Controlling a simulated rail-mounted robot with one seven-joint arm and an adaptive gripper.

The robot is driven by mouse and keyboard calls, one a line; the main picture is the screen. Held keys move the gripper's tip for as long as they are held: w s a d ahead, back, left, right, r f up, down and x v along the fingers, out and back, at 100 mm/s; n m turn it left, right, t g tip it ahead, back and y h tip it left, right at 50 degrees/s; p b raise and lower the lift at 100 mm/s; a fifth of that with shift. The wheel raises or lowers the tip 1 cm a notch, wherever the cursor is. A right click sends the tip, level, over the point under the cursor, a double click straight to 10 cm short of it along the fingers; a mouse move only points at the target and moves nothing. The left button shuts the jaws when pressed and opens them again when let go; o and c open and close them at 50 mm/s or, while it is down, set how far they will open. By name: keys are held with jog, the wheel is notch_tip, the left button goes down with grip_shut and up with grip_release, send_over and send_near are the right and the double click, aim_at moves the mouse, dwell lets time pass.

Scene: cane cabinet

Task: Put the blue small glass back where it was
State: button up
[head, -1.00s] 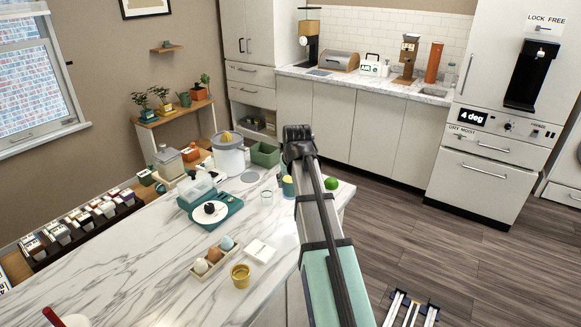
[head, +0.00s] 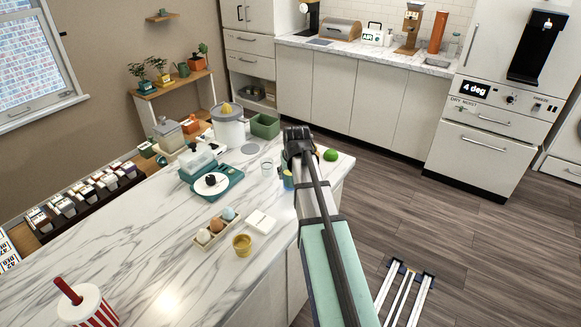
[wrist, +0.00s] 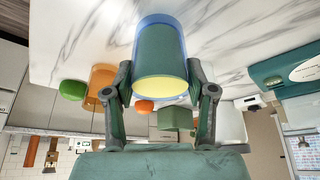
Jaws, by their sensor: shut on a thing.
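The blue small glass (wrist: 158,52) is in the wrist view, between the two fingers of my gripper (wrist: 160,82). It is see-through blue at one end, dark green along its side, with a pale yellow round face towards the camera. My gripper is shut on it. In the head view a bit of the glass (head: 288,182) shows beside my gripper (head: 292,170), over the right part of the marble counter (head: 150,240); my arm hides the rest. I cannot tell whether the glass touches the counter.
A clear glass (head: 266,166) and a teal scale (head: 212,183) stand left of my gripper. A lime (head: 330,155) lies just right. An egg tray (head: 216,228), white dish (head: 261,222) and yellow cup (head: 242,245) are nearer. The counter's front left is mostly clear.

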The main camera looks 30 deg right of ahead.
jog(key=shift+f, duration=0.4)
jog(key=shift+f, duration=0.1)
jog(key=o, duration=1.5)
jog(key=b+v, duration=0.2)
jog(key=v, duration=1)
